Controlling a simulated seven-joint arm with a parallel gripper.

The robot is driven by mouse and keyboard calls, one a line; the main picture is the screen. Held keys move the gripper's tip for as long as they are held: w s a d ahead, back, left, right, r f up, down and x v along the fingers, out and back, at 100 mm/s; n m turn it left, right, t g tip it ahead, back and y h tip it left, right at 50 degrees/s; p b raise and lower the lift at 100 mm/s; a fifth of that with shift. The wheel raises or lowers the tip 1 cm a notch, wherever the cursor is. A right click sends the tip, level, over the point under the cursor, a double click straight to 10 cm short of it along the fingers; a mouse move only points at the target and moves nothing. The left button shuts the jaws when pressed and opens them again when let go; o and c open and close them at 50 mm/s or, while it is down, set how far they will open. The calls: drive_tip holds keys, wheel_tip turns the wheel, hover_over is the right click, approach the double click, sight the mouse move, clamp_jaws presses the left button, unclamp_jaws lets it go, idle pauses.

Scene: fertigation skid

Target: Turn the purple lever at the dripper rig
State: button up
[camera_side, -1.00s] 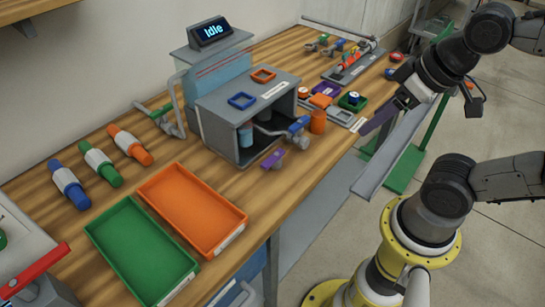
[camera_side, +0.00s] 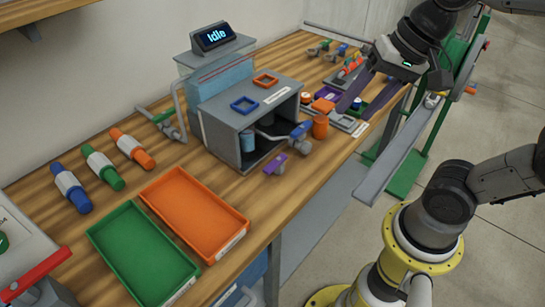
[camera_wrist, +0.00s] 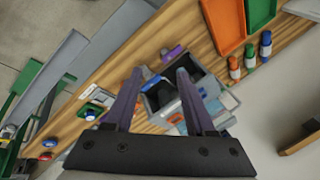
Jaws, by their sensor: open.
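My gripper (camera_side: 354,112) is open and empty, pointing down over the bench to the right of the box, apart from the purple lever. In the wrist view the purple lever (camera_wrist: 172,52) shows beyond the fingertips, between the fingers (camera_wrist: 160,72). The blue lever (camera_wrist: 152,80) is nearer the left finger. The fingers hide part of the box.
An orange cup (camera_side: 320,126) stands right of the blue lever. A display reading "Idle" (camera_side: 213,36) tops the rig. Orange (camera_side: 237,238) and green (camera_side: 190,278) trays lie at the front left.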

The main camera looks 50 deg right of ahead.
sight(270, 166)
drive_tip(key=w+f+m+g+y, duration=0.35)
drive_tip(key=w+m, duration=0.55)
drive_tip(key=w, duration=0.5)
drive_tip(key=shift+g+h, duration=0.35)
drive_tip(key=shift+g, duration=0.2)
drive_tip(key=x, duration=0.5)
drive_tip(key=w+d+x, duration=0.1)
drive_tip(key=x, duration=0.5)
drive_tip(key=w+x, duration=0.1)
drive_tip(key=x, duration=0.5)
drive_tip(key=shift+d+f, duration=0.3)
drive_tip(key=shift+d, duration=0.1)
clamp_jaws()
